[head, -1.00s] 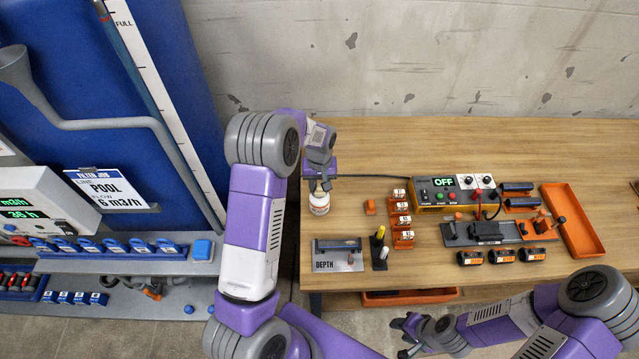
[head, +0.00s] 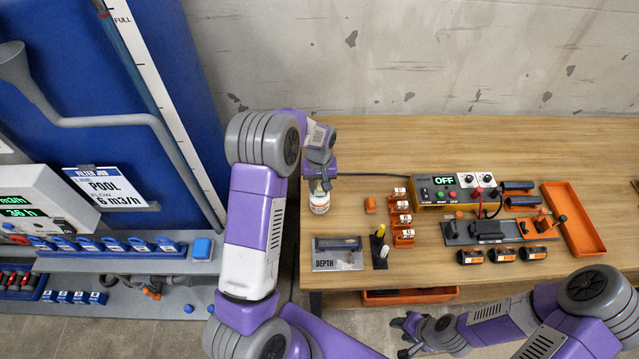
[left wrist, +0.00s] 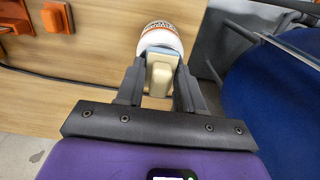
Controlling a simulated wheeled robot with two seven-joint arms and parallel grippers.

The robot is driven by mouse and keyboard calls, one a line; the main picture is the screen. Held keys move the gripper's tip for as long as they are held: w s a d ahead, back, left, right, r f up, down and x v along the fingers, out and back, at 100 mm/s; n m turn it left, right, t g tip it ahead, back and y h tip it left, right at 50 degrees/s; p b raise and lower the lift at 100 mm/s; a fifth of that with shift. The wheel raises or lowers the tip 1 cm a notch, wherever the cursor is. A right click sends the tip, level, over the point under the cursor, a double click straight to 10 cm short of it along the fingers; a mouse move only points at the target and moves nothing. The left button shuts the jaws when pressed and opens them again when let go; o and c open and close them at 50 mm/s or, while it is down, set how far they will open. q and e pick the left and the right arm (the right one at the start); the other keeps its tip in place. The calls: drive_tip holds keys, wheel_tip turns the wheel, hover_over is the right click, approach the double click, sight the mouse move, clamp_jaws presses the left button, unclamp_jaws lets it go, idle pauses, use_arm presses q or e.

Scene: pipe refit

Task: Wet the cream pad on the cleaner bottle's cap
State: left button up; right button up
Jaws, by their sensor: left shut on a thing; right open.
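The cleaner bottle (head: 319,203) is white with an orange band and stands on the left part of the wooden bench; it also shows in the left wrist view (left wrist: 160,38). My left gripper (head: 319,184) is right over the bottle's top. In the left wrist view, the left gripper (left wrist: 160,85) is shut on the cream pad (left wrist: 160,72), whose far end is at the bottle's top. The bottle's cap is mostly hidden, so I cannot tell whether the pad touches it. My right gripper (head: 405,335) is open and empty in front of the bench.
A depth gauge block (head: 338,262) and a marker holder (head: 379,257) stand in front of the bottle. Orange-based clips (head: 402,222) and a control box (head: 447,193) reading OFF are to the right. A dark cable runs behind the bottle. The back of the bench (head: 430,145) is clear.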

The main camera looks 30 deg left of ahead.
idle(0.6)
use_arm(q)
drive_tip(key=shift+r+p, duration=2.45)
drive_tip(key=shift+r, duration=1.05)
